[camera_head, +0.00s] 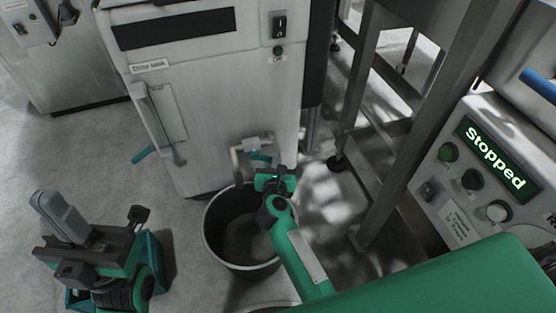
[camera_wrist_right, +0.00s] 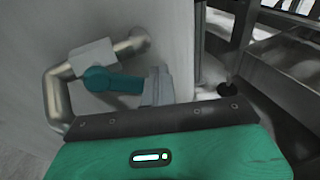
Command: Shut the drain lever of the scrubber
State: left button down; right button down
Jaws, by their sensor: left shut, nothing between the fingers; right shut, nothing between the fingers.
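The scrubber is the pale cabinet (camera_head: 225,100) in the middle of the head view. Low on its front, a metal drain pipe (camera_wrist_right: 55,95) with a pale valve body (camera_wrist_right: 92,57) bends downward. The teal drain lever (camera_wrist_right: 115,81) points right from the valve; it also shows in the head view (camera_head: 261,157). My right gripper (camera_wrist_right: 157,84) is shut and empty, its grey fingers close by the lever's free end; I cannot tell whether they touch. In the head view my right gripper (camera_head: 276,179) is just below the lever. My left gripper (camera_head: 60,214) is shut and empty, far left.
A dark bucket (camera_head: 209,230) stands on the floor below the drain pipe. A second teal handle (camera_head: 143,155) sticks out at the cabinet's left. Metal frame legs (camera_head: 385,170) and a panel reading "Stopped" (camera_head: 495,153) are on the right.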

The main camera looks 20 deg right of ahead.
jog(key=shift+a+f+b, duration=0.2)
jog(key=shift+f+b, duration=0.15)
jog(key=shift+f, duration=0.15)
jog(key=shift+a+f+b, duration=0.2)
jog(key=shift+f+b, duration=0.15)
jog(key=shift+f, duration=0.1)
jog(key=shift+a, duration=0.1)
